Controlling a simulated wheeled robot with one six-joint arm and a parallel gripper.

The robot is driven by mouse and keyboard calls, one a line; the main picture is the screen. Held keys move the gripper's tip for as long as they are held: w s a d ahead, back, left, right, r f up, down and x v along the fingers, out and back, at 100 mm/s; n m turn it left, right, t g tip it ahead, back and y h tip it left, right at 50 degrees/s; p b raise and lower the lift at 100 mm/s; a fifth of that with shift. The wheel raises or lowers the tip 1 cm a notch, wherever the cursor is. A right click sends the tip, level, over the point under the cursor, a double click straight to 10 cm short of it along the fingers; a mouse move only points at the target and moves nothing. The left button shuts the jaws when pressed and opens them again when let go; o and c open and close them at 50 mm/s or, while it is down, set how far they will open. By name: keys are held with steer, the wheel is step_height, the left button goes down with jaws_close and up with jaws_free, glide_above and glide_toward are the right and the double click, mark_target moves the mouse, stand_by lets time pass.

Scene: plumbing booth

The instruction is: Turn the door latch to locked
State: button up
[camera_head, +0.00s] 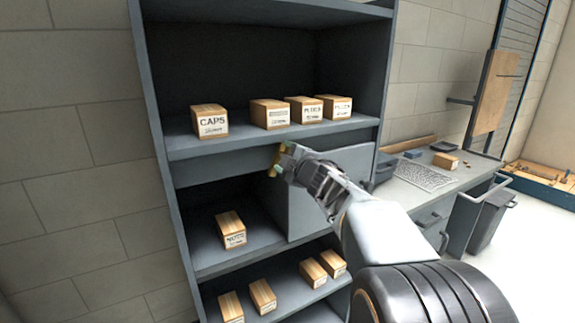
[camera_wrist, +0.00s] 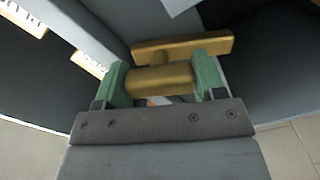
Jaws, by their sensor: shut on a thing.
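The door latch (camera_wrist: 160,78) is brass and shows in the wrist view as a thick rounded grip. A longer flat brass bar (camera_wrist: 205,44) lies behind it, slightly tilted. My gripper (camera_wrist: 163,80) has its two green pads on either end of the rounded grip and is shut on it. In the head view my gripper (camera_head: 285,160) is at the upper left edge of the grey cabinet door (camera_head: 318,198), just under a shelf. The latch is mostly hidden by my fingers there, and I cannot tell its locked or unlocked position.
A grey shelf unit (camera_head: 157,120) surrounds the door. Several labelled wooden boxes, such as the CAPS box (camera_head: 209,121), stand on the shelf above, with more below. An open compartment lies left of the door.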

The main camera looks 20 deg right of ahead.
steer(key=shift+n+b, duration=1.1)
steer(key=shift+n, duration=1.2)
steer(key=o, duration=1.3)
steer(key=shift+s, duration=0.1)
steer(key=s, duration=0.4)
steer(key=s+d, duration=0.1)
steer(key=s, duration=0.8)
steer(key=shift+s+d, duration=0.2)
steer(key=shift+s, duration=0.1)
